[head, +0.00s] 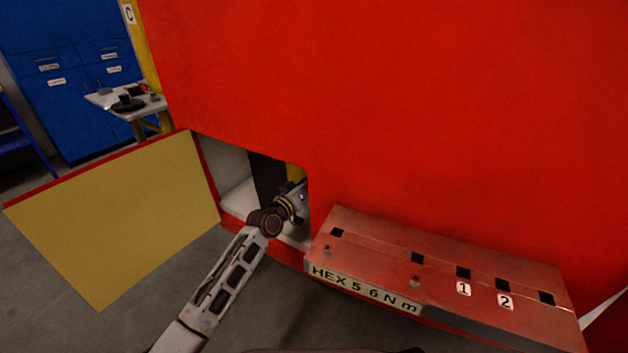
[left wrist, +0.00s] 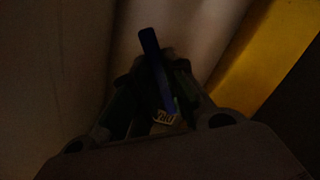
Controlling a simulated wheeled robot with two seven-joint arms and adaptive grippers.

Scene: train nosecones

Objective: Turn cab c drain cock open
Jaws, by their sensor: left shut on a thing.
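In the left wrist view a blue lever (left wrist: 155,65), apparently the drain cock handle, stands between the fingers of my left gripper (left wrist: 158,85), which is shut on it. A small yellowish tag with dark marks (left wrist: 164,117) shows below the lever. The picture is dark, so the valve body behind is hard to make out. In the head view my left arm reaches into an open recess in the red cab (head: 380,110); the gripper (head: 298,198) is partly inside it, and the lever is hidden there. My right gripper is in neither view.
A yellow-faced hatch door (head: 115,220) hangs open left of the recess. A red ledge (head: 440,265) with slots and a HEX 5 6 N m label juts out at right. A yellow part (left wrist: 265,55) stands beside the gripper. A small table (head: 125,102) and blue cabinets (head: 70,80) are behind left.

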